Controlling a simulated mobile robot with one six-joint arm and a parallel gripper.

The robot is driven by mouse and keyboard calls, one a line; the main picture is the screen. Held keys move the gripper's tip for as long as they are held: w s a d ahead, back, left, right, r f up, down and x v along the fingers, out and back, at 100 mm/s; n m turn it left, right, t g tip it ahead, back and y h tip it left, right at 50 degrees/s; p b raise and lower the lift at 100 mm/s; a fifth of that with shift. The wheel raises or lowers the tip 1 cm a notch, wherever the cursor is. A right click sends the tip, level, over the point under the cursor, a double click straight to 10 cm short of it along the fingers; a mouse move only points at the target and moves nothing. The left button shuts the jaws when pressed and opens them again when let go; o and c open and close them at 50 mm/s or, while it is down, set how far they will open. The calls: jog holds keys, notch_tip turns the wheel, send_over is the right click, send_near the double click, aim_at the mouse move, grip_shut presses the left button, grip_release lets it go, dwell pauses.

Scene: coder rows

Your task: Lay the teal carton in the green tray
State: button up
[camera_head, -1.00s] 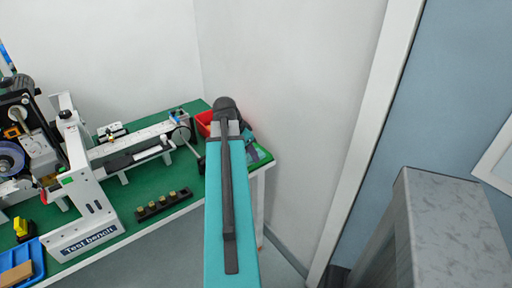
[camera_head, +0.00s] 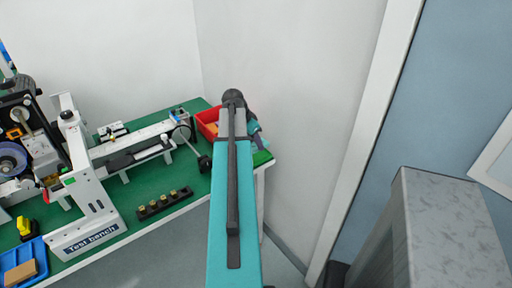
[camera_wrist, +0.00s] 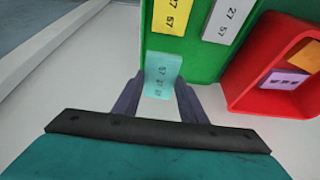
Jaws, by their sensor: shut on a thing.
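The teal carton (camera_wrist: 162,72), with dark numbers on its face, is between the two dark fingers of my gripper (camera_wrist: 158,98) in the wrist view. My gripper is shut on it. The green tray (camera_wrist: 205,62) is just beyond the carton, and the carton's far end overlaps the tray's near edge in the picture. I cannot tell its height over the tray. A yellow carton (camera_wrist: 172,14) and a white carton (camera_wrist: 224,18) are in the green tray. In the head view my arm hides most of the tray.
A red tray (camera_wrist: 236,84) with an orange carton (camera_wrist: 304,54) and a purple carton (camera_wrist: 284,79) stands right of the green tray. In the head view, a test bench machine (camera_head: 90,190) and a blue tray (camera_head: 40,262) are on the table's left. A wall is close behind.

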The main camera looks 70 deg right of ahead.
aim_at(254, 147)
jog(key=shift+f, duration=0.1)
jog(key=shift+f+p, duration=0.6)
jog(key=shift+f, duration=1.05)
jog(key=shift+f+b, duration=0.4)
jog(key=shift+f, duration=0.2)
jog(key=o, duration=1.1)
jog(key=shift+s, duration=0.1)
jog(key=shift+a, duration=0.1)
jog(key=shift+r, duration=0.1)
